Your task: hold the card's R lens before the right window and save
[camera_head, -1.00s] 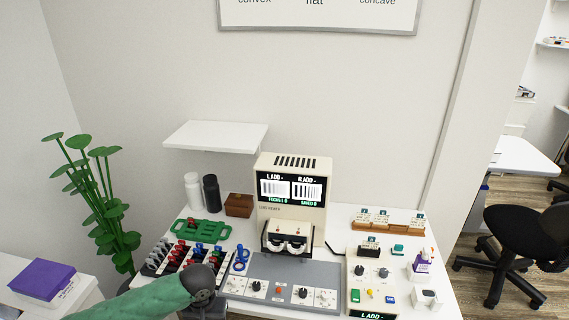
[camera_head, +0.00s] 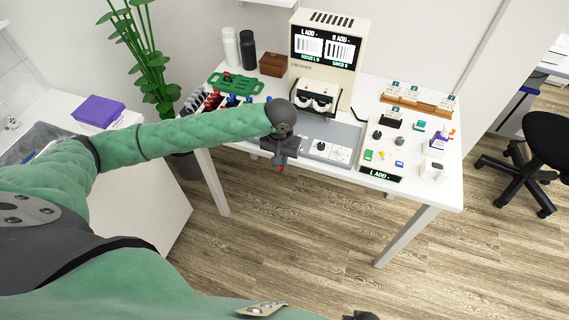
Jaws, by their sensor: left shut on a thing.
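The cream lens viewer (camera_head: 323,72) stands at the back of the white table; its screen (camera_head: 325,47) reads L ADD -, R ADD -, FOCUS L 0 and SAVED 0. Two pale windows sit low on its front, the right window (camera_head: 321,104) among them. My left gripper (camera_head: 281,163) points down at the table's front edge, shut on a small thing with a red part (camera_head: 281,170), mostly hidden. A small white card (camera_head: 396,113) stands in a black holder on the control box at right; its lettering is too small to read.
My left arm covers part of the lens rack (camera_head: 215,102) and grey panel (camera_head: 347,134). A green tray (camera_head: 236,82), two bottles and a brown box (camera_head: 273,64) stand behind. Several cards stand in a wooden rack (camera_head: 414,101).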

